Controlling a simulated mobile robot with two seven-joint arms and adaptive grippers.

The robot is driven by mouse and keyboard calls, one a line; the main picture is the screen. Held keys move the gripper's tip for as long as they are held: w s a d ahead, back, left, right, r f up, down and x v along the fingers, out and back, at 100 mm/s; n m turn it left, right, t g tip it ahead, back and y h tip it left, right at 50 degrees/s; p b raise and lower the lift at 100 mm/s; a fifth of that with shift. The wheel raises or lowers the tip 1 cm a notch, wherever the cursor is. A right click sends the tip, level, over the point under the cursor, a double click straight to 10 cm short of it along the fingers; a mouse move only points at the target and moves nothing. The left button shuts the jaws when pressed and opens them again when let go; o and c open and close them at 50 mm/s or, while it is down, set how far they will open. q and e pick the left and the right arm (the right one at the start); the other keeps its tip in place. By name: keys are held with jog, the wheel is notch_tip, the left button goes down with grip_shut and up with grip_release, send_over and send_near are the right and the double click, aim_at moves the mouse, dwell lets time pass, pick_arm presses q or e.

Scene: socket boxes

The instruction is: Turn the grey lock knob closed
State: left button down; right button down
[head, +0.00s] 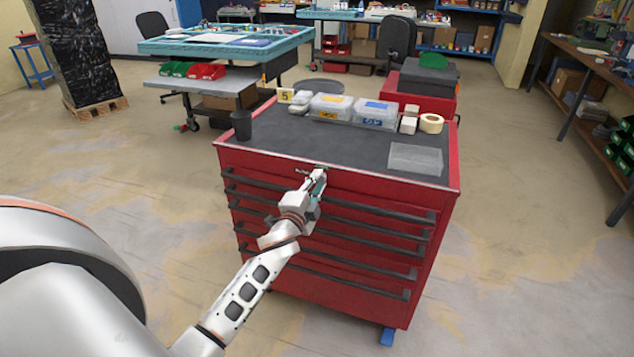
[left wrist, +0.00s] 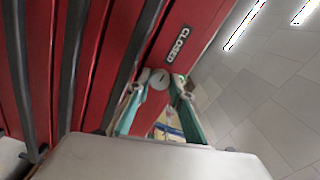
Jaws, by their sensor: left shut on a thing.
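The grey lock knob (left wrist: 159,79) is a small round disc with a thin mark on its face, on the red front of the tool cabinet (head: 345,180). A dark label reading "CLOSED" (left wrist: 178,42) is fixed beside it. My left gripper (head: 318,178) is at the top front edge of the cabinet. In the left wrist view its two teal-sided fingers (left wrist: 160,88) are on either side of the knob, shut on it. In the head view the gripper hides the knob. My right gripper is not in view.
Dark drawer handles (head: 335,205) run across the cabinet front below the gripper. On the cabinet top are a black cup (head: 241,125), clear boxes (head: 375,114), a tape roll (head: 431,123) and a clear tray (head: 415,158). The floor around the cabinet is open.

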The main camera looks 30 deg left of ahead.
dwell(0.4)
pick_arm(q)
jog(key=c, duration=1.8)
grip_release()
jog(key=shift+f, duration=0.1)
jog(key=shift+s+d+f, duration=0.15)
jog(key=shift+s, duration=0.4)
jog(key=shift+r+v, duration=0.15)
jog(key=shift+v, duration=1.6)
jog(key=shift+r+v, duration=0.15)
jog(key=shift+v, duration=1.6)
jog(key=s+d+f+n+g+h, duration=0.2)
jog(key=s+d+f, duration=0.5)
jog(key=s+f, duration=0.1)
jog(key=s+d+f+n+g+h, duration=0.2)
jog(key=s+d+f+n, duration=0.1)
jog(key=s+d+f, duration=0.4)
jog(key=s+d+f+n+g+h, duration=0.2)
jog(key=s+d+f, duration=0.4)
jog(key=s+f, duration=0.3)
jog(key=shift+s+d+f+n+g+h+p, duration=0.1)
jog(key=shift+s+d+n+g+h+p, duration=0.15)
jog(key=shift+s, duration=0.5)
jog(key=shift+s+d+n+g+h+p, duration=0.15)
jog(key=shift+s+h, duration=0.1)
jog(key=shift+s, duration=0.5)
